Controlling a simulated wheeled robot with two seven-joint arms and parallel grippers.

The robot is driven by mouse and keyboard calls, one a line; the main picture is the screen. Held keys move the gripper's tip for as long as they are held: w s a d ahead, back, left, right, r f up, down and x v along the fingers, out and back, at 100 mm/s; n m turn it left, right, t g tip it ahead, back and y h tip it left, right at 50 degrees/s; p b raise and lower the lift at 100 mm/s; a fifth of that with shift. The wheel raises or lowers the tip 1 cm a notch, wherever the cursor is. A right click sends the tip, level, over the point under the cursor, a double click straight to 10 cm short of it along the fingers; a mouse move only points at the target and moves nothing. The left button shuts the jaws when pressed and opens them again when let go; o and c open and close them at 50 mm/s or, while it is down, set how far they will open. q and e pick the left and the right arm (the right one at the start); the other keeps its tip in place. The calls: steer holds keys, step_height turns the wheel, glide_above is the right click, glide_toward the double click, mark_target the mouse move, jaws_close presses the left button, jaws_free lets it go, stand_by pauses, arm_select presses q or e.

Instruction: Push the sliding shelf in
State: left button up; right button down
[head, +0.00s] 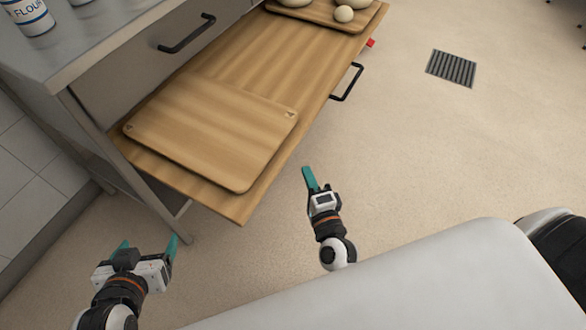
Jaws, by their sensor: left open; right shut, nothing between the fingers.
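The sliding shelf (233,211) is a wooden board that sticks out from under a grey steel counter. Its black handle (347,83) is on its right-hand front edge. A cutting board (205,130) lies on its near end, and another board (352,22) with dough balls lies on its far end. My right gripper (308,178) is shut and empty, beyond the shelf's near corner over the floor, apart from the handle. My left gripper (148,249) is open and empty, near the counter's leg at the lower left, apart from the shelf.
The counter (60,40) has a drawer with a black handle (187,33) above the shelf. A flour canister (27,14) stands on top. A small red object (371,43) shows at the shelf's far edge. A floor drain (452,68) lies on open floor to the right.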

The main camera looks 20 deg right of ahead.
mark_target(288, 155)
steer(key=shift+w+a+b, duration=0.2)
steer(key=shift+w+a, duration=0.45)
steer(key=shift+w, duration=0.3)
steer(key=shift+w+a+b, duration=0.15)
steer(key=shift+w+a, duration=0.45)
steer(key=shift+w, duration=0.3)
arm_select(q)
steer(key=w+r+t, duration=0.1)
steer(key=w+d+r+t, duration=0.1)
steer(key=shift+w+r+h, duration=0.1)
steer(key=shift+r+h, duration=0.2)
steer(key=shift+h, duration=0.1)
